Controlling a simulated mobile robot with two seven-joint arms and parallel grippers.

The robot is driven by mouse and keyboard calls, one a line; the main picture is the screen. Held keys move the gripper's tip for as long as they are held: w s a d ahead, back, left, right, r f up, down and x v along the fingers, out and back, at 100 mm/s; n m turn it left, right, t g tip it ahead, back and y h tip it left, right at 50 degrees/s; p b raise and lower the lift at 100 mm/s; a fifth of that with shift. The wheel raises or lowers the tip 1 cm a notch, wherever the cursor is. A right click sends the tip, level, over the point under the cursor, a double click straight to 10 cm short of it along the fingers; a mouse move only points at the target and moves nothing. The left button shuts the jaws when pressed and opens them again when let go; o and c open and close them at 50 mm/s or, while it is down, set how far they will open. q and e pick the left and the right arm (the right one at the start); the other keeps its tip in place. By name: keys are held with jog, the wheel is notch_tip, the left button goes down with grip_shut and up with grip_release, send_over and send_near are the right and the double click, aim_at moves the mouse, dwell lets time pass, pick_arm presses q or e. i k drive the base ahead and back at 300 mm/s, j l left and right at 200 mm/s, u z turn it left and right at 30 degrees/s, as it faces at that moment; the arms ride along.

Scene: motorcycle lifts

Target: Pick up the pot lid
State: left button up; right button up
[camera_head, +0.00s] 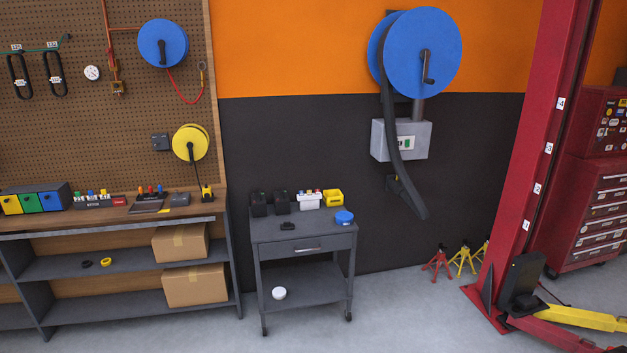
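I cannot make out a clear pot lid in this view. A small round blue object (344,217) sits on the right side of the grey cart's top (300,228); it looks like a container or a lid, too small to tell. A small white round object (279,293) lies on the cart's lower shelf (305,285); it could be a cup or a bowl. Neither of my grippers is in view.
Black chargers (259,204), a yellow bin (333,198) and a small black item (287,226) are on the cart. A workbench (120,218) stands left, jack stands (462,260) and a red lift post (535,150) right. The floor before the cart is clear.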

aim_at(286, 225)
jog(key=i+j, duration=1)
jog(key=i, duration=0.15)
jog(key=i+u, duration=0.15)
jog(key=u, duration=0.2)
jog(key=i+l+u, duration=0.1)
jog(key=u, duration=0.3)
jog(key=i+l+u, duration=0.1)
jog(key=u, duration=0.25)
jog(key=i+l+u, duration=0.15)
jog(key=l, duration=0.2)
jog(key=i+l+u, duration=0.1)
jog(key=l, duration=0.25)
jog(key=i+l+u, duration=0.15)
jog(key=l, duration=0.25)
jog(key=i, duration=0.05)
